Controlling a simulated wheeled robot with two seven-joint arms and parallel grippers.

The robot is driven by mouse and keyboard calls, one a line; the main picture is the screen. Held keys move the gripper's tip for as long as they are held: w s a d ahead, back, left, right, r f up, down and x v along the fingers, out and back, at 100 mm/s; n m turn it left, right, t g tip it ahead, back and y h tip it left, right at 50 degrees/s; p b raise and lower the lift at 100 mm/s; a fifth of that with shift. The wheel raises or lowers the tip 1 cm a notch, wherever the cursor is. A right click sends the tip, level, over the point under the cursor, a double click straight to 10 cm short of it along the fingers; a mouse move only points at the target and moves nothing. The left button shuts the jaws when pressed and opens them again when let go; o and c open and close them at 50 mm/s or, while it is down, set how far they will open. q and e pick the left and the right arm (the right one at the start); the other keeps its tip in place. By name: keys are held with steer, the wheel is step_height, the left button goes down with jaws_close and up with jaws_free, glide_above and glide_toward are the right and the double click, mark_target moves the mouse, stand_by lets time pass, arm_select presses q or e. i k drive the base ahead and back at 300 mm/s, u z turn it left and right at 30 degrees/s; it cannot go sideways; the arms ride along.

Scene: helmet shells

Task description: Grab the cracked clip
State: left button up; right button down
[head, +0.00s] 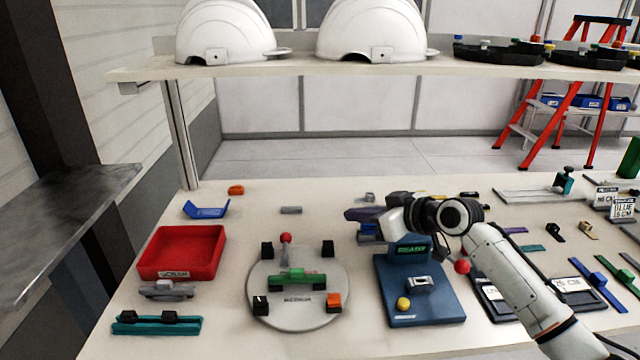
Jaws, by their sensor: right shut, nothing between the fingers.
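My right arm comes in from the right, and its dark gripper (362,214) points left above the back of the blue fixture (395,310). It is shut and holds nothing. No crack shows clearly on any part, so I cannot tell which is the cracked clip. My left gripper is out of view.
A red tray (150,268) stands at the left, with a teal rail (190,326) in front. White helmet shells (224,30) sit on the shelf above. Several small parts crowd the right side.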

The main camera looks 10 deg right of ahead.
mark_target(259, 303)
steer(key=k, duration=1)
